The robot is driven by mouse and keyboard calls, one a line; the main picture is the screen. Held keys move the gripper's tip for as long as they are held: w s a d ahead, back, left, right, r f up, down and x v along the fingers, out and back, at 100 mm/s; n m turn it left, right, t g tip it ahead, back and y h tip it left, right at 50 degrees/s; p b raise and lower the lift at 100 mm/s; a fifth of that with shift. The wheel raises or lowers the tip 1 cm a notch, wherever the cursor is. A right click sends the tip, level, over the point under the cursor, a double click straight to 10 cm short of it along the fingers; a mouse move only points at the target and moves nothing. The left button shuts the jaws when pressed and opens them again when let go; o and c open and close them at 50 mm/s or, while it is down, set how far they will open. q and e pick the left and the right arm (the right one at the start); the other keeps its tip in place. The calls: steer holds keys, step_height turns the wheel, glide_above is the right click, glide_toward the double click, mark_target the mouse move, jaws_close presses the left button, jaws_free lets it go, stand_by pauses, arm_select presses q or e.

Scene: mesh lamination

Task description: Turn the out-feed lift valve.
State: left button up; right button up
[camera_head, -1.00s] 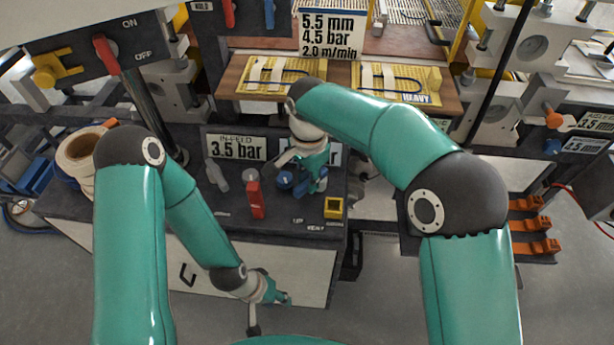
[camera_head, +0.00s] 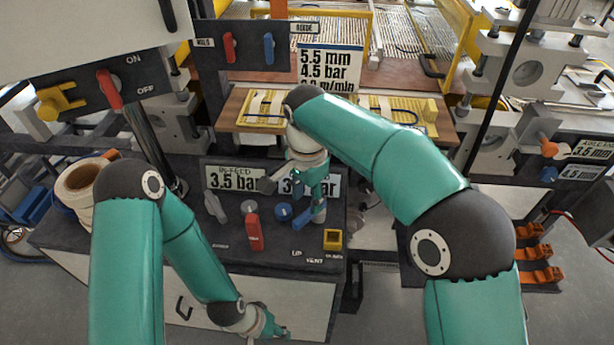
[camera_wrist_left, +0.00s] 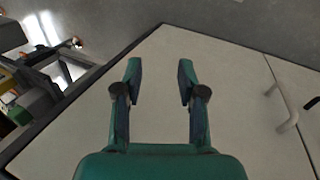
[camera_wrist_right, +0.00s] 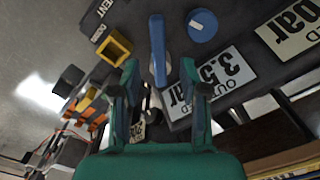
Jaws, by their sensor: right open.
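The out-feed lift valve appears to be the blue lever (camera_head: 303,218) on the dark control desk, beside a round blue knob (camera_head: 284,212). In the right wrist view the blue lever (camera_wrist_right: 157,45) reaches between the fingertips of my right gripper (camera_wrist_right: 159,72), which is open with a gap on both sides. In the head view my right gripper (camera_head: 318,207) is close to the lever and partly covers the out-feed pressure sign (camera_head: 332,186). My left gripper (camera_head: 277,330) hangs low before the desk's white front; its jaws (camera_wrist_left: 160,75) are open and empty.
On the same desk are a red lever (camera_head: 253,228), a grey lever (camera_head: 214,207) and a yellow square part (camera_head: 333,239), the latter close to my right gripper. A wooden board with yellow sheets (camera_head: 262,108) lies behind. Orange holders (camera_head: 540,275) stand at right.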

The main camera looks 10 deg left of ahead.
mark_target(308, 212)
step_height(308, 212, up, 7)
stand_by(0.3)
stand_by(0.4)
